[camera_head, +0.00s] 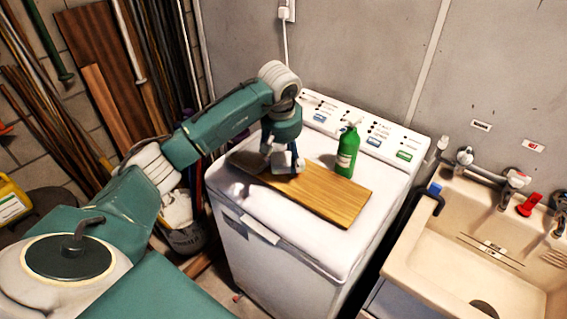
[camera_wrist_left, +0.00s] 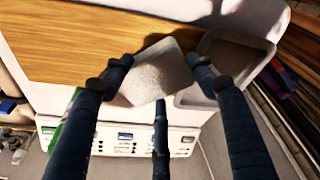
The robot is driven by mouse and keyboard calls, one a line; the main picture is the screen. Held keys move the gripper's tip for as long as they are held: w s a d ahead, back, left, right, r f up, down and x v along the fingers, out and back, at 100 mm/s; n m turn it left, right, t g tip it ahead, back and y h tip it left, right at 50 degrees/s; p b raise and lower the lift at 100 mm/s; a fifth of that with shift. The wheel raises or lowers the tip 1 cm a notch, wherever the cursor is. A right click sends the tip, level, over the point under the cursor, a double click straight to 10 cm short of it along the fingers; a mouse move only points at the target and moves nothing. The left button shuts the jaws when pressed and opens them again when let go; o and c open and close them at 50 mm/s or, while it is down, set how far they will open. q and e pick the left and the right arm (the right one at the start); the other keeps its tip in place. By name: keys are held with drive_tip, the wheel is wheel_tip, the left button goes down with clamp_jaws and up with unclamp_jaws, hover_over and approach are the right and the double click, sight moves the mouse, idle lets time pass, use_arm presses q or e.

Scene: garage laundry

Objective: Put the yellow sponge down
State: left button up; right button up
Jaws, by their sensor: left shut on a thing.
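My left gripper (camera_head: 283,166) is above the left part of a wooden board (camera_head: 335,197) on top of the white washing machine. In the left wrist view, its dark fingers (camera_wrist_left: 160,75) are closed around a pale, grey-white block (camera_wrist_left: 153,76), which looks like the sponge. No yellow shows on it in this light. The board (camera_wrist_left: 75,42) lies behind the block; I cannot tell whether the block touches it. The head view mostly hides the block behind the fingers. My right gripper is not in view.
A green bottle (camera_head: 347,151) stands close to the right of the gripper, by the control panel (camera_head: 365,135). A pale-rimmed, dark-bottomed container (camera_wrist_left: 237,52) sits beside the block in the wrist view. The board's right half is clear. A sink (camera_head: 440,262) is at right.

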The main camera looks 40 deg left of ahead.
sight(283, 161)
use_arm(q)
drive_tip(key=x, duration=0.1)
drive_tip(key=p+x, duration=0.1)
drive_tip(key=x, duration=0.1)
drive_tip(key=shift+s+d+f, duration=0.15)
drive_tip(key=shift+s+f, duration=0.15)
drive_tip(key=shift+f, duration=0.5)
drive_tip(key=o, duration=1)
drive_tip(key=shift+c, duration=0.2)
drive_tip(key=shift+r, duration=0.1)
